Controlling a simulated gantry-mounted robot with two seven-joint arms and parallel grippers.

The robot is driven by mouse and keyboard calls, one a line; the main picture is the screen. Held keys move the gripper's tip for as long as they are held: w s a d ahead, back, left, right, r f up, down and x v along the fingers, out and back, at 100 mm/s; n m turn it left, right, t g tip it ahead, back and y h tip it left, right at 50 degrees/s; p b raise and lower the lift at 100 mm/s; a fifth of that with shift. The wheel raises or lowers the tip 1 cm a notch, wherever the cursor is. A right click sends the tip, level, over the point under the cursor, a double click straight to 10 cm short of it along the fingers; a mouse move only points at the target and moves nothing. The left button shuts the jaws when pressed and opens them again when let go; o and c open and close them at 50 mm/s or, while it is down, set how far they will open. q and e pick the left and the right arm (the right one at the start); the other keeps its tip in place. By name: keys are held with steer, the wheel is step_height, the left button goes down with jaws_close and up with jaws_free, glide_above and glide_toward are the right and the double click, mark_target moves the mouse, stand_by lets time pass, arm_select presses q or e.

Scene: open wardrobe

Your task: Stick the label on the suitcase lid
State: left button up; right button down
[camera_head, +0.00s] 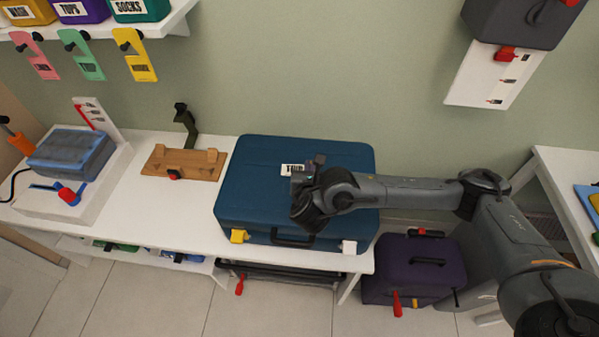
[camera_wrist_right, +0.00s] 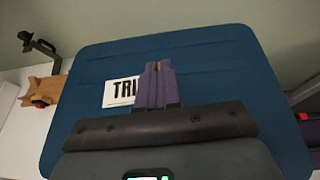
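The white label with black lettering (camera_head: 291,169) shows flat against the lid of the blue suitcase (camera_head: 255,190), near its middle. I cannot tell whether it is fully down on the lid. My right gripper (camera_head: 312,168) is just right of the label, low over the lid. In the right wrist view the purple fingers (camera_wrist_right: 158,75) are together and cover the right end of the label (camera_wrist_right: 120,92), so its last letter is hidden. Nothing clearly shows between them. The suitcase (camera_wrist_right: 215,75) is closed. My left gripper is out of view.
The suitcase rests on a white bench (camera_head: 130,205). Left of it are a wooden stand (camera_head: 185,163) and a blue-topped device (camera_head: 72,152). A purple case (camera_head: 415,270) stands below right. Coloured tags (camera_head: 137,55) hang at the upper left.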

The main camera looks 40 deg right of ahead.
steer(key=f+b, duration=0.5)
steer(key=shift+s+d+f, duration=0.1)
steer(key=shift+d+f, duration=0.1)
steer(key=shift+d, duration=0.05)
step_height(320, 180, down, 3)
steer(key=shift+r+b, duration=0.2)
steer(key=shift+b, duration=1.05)
steer(key=shift+f, duration=0.25)
steer(key=shift+b, duration=0.3)
steer(key=shift+f, duration=0.2)
steer(key=shift+f+b, duration=0.2)
steer(key=shift+b, duration=0.1)
stand_by(0.4)
